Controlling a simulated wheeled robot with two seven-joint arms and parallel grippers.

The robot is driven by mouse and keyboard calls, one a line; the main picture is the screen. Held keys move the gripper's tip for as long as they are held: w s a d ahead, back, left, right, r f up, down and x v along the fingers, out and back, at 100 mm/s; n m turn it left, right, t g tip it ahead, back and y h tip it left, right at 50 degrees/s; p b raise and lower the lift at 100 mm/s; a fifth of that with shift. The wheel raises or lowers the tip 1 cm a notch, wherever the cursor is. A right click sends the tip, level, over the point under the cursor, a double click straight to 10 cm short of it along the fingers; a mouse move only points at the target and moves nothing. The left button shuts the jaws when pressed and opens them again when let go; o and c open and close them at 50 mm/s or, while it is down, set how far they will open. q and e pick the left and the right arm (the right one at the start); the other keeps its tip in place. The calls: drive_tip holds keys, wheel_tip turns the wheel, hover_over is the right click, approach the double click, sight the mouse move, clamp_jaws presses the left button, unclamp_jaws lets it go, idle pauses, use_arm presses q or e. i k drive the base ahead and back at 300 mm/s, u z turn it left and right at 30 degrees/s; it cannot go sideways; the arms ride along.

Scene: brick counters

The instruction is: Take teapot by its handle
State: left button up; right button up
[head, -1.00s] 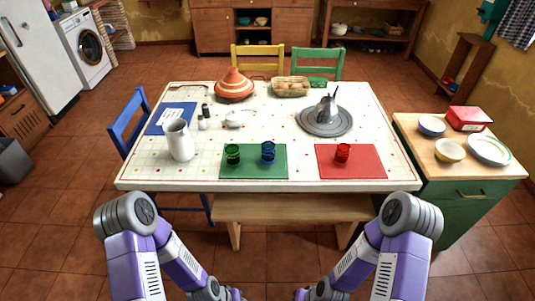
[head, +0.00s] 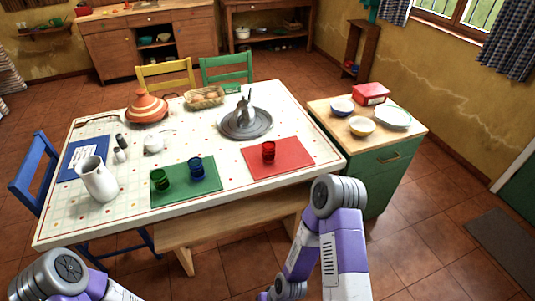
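A grey metal teapot (head: 243,113) stands on a round grey tray (head: 244,130) toward the far right part of the table. Its slim dark spout or handle points up; at this size I cannot tell clearly which side the handle is on. My left and right grippers are not in view; only parts of my arms show along the bottom edge, well short of the teapot.
The white table (head: 110,222) also holds a white pitcher (head: 97,180), a striped tagine (head: 147,107), a bread basket (head: 205,97), and glasses on green (head: 188,188) and red (head: 290,161) mats. A bench (head: 215,225) stands in front. A green cabinet (head: 375,165) stands right.

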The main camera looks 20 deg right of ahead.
sight(245, 115)
drive_tip(key=z, duration=2.05)
drive_tip(key=i, duration=1.55)
drive_tip(key=u, duration=3.1)
